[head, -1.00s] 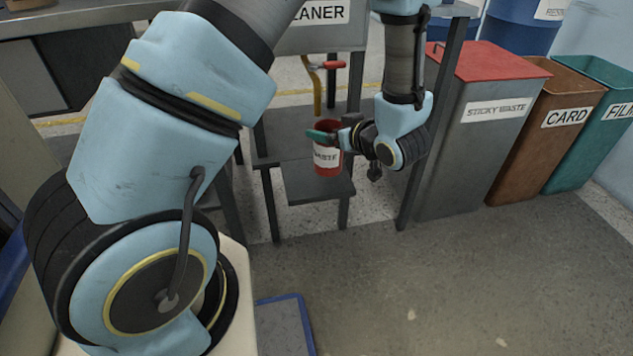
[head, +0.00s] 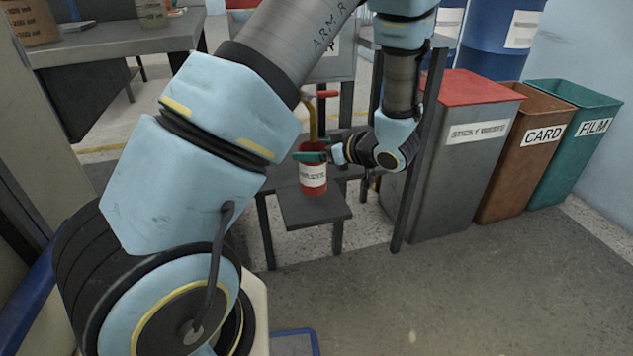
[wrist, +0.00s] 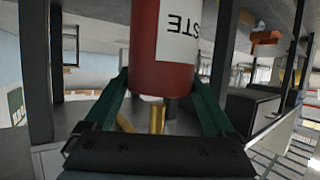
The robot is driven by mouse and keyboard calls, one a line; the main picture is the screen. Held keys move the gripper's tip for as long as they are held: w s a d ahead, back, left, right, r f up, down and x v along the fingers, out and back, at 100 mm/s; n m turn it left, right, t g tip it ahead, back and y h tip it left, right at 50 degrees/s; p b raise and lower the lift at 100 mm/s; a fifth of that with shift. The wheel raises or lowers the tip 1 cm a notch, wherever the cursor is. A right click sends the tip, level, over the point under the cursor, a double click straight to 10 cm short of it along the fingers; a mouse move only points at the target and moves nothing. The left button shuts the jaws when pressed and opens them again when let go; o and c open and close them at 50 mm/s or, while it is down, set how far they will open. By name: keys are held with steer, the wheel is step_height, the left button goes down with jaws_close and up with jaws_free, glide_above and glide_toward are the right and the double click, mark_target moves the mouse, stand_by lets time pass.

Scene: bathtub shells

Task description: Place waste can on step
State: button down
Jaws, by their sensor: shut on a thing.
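The waste can (head: 313,175) is a small red can with a white label. My gripper (head: 312,153) is shut on the can near its upper end, reaching in from the right. The wrist view also shows the can (wrist: 168,60) between the green fingers of my gripper (wrist: 160,95). The step (head: 315,212) is a dark, low platform in front of a grey stand. In the head view the can appears upright over the step. I cannot tell whether its bottom touches the step.
A grey sticky waste bin (head: 450,165) with a red lid stands to the right, with a brown card bin (head: 520,160) and a teal film bin (head: 575,150) beyond. A dark post (head: 420,150) stands close to my forearm. A grey table (head: 120,42) is at upper left.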

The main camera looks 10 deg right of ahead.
mark_target(324, 169)
steer(key=shift+f+b, duration=0.65)
steer(key=shift+f, duration=2.05)
steer(key=shift+f, duration=0.15)
jaws_free()
steer(key=shift+s+d+r, duration=0.25)
steer(key=shift+r, duration=0.05)
steer(key=p+v, duration=0.2)
steer(key=v, duration=0.9)
steer(key=shift+s, duration=0.15)
